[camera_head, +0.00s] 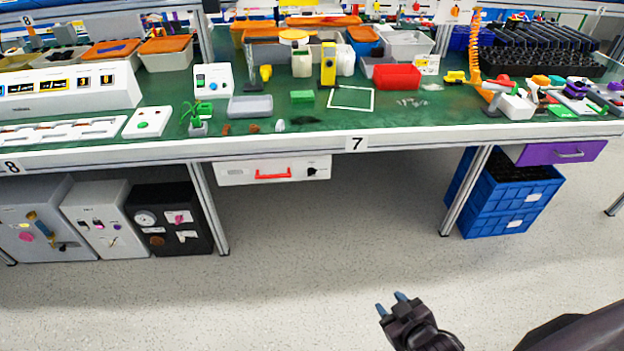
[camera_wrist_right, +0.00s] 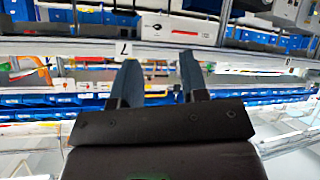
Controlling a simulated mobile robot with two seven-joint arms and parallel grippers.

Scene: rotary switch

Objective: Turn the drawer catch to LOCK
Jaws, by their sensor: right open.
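A white drawer (camera_head: 235,173) with a red handle (camera_head: 273,175) hangs under the front edge of the green workbench near the number 7. A small black rotary catch (camera_head: 312,171) sits on its front, right of the handle. Its exact angle and its markings are too small to read. My right gripper (camera_head: 391,303) is low in front of the bench, open and empty, well apart from the drawer. In the right wrist view its two blue-grey fingers (camera_wrist_right: 160,80) stand apart with nothing between them. A white drawer front (camera_wrist_right: 182,30) shows beyond them. My left gripper is not in view.
Blue crates (camera_head: 505,198) stand under the bench at right, below a purple drawer (camera_head: 562,153). Grey and black cabinets (camera_head: 170,218) stand at left. Table legs (camera_head: 209,208) flank the drawer area. The floor (camera_head: 320,245) between is clear.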

